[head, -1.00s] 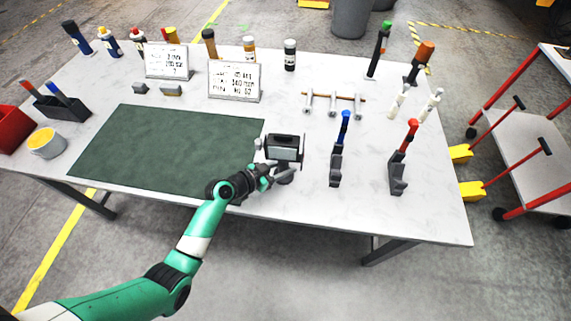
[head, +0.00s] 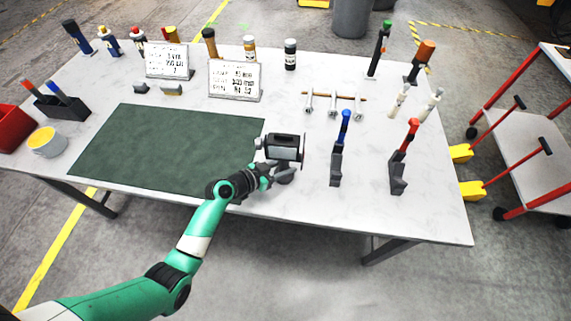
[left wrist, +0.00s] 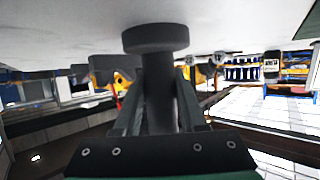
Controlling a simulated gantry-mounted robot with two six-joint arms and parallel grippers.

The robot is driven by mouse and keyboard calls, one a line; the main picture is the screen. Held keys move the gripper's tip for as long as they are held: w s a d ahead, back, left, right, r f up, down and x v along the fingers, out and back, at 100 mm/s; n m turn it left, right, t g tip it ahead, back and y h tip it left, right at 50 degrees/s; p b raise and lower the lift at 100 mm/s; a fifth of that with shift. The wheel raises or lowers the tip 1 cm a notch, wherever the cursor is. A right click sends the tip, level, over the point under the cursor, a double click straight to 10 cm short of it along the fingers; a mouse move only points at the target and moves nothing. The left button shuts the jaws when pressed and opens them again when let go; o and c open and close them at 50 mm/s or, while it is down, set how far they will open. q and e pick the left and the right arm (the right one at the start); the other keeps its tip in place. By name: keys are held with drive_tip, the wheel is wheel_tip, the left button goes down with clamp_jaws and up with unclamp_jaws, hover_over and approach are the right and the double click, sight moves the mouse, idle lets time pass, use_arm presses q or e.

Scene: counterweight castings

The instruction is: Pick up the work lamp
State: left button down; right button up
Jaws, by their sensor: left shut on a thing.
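The work lamp (head: 284,147), with a dark boxy head, a short stem and a round base, stands near the front edge of the table, right of the green mat. My left gripper (head: 278,174) comes in from the left, low on the lamp below its head, shut on its stem. In the left wrist view, which looks upside down, the dark stem of the lamp (left wrist: 158,95) stands between the two fingers (left wrist: 158,112), with the round base just past them. I cannot tell any gap between base and tabletop. My right gripper is not in view.
The green mat (head: 165,150) lies left of the lamp. A blue-topped tool (head: 337,160) and a red-topped tool (head: 399,172) stand to the right. A rack of metal pieces (head: 334,104) and a sign (head: 234,80) are behind. Bare tabletop lies between lamp and blue-topped tool.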

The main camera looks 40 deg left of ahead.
use_arm(q)
drive_tip(key=shift+r, duration=0.1)
drive_tip(key=shift+r, duration=0.5)
wheel_tip(320, 180, up, 2)
drive_tip(key=shift+r+p, duration=0.25)
drive_tip(key=shift+p, duration=0.6)
drive_tip(key=s+r+p, duration=0.1)
drive_tip(key=r, duration=0.1)
drive_tip(key=s+d+r+p, duration=0.1)
drive_tip(key=s+r, duration=0.1)
drive_tip(key=s+d+r+p, duration=0.1)
drive_tip(key=r, duration=0.1)
drive_tip(key=shift+s, duration=0.3)
drive_tip(key=p, duration=0.4)
approach(287, 158)
drive_tip(key=s+d, duration=0.2)
drive_tip(key=d, duration=0.2)
drive_tip(key=shift+s+d+r, duration=0.1)
drive_tip(key=shift+s+r, duration=0.05)
drive_tip(key=shift+r, duration=0.15)
